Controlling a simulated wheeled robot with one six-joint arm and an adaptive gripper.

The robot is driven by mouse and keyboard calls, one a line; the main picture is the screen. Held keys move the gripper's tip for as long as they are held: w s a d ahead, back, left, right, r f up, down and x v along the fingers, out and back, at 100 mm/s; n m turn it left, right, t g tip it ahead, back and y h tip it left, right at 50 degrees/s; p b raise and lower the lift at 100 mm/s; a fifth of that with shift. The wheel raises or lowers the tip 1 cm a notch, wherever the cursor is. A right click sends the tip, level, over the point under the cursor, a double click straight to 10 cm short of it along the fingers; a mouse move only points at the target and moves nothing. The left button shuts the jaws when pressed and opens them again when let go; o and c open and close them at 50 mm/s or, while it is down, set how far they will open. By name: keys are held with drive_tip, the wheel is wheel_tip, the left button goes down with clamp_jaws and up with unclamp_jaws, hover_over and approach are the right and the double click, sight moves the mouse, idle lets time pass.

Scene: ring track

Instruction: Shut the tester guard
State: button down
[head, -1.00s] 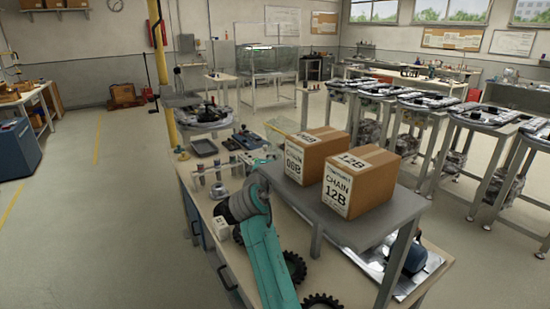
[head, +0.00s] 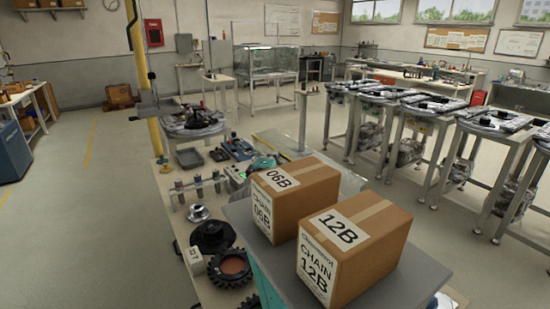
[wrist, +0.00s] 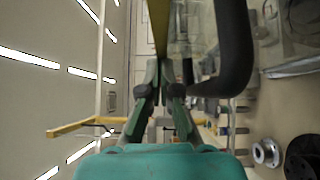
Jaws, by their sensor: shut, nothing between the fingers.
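My gripper (wrist: 161,72) is shut and empty in the wrist view, its dark green fingers close together. A thick dark curved bar (wrist: 236,50) is just right of the fingers; I cannot tell whether it belongs to the tester guard or whether it touches them. In the head view a pale see-through sheet (head: 345,180) shows behind the boxes, possibly the tester guard; how far it is open is unclear. A teal part of my arm shows left of it, and the gripper itself is not visible there.
Two cardboard boxes, 06B (head: 285,190) and 12B (head: 365,240), stand on a grey raised shelf (head: 420,270) and hide part of the bench. A yellow post (head: 140,80) rises behind.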

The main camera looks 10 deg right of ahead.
drive_tip(key=shift+w+d, duration=0.15)
drive_tip(key=shift+d, duration=0.25)
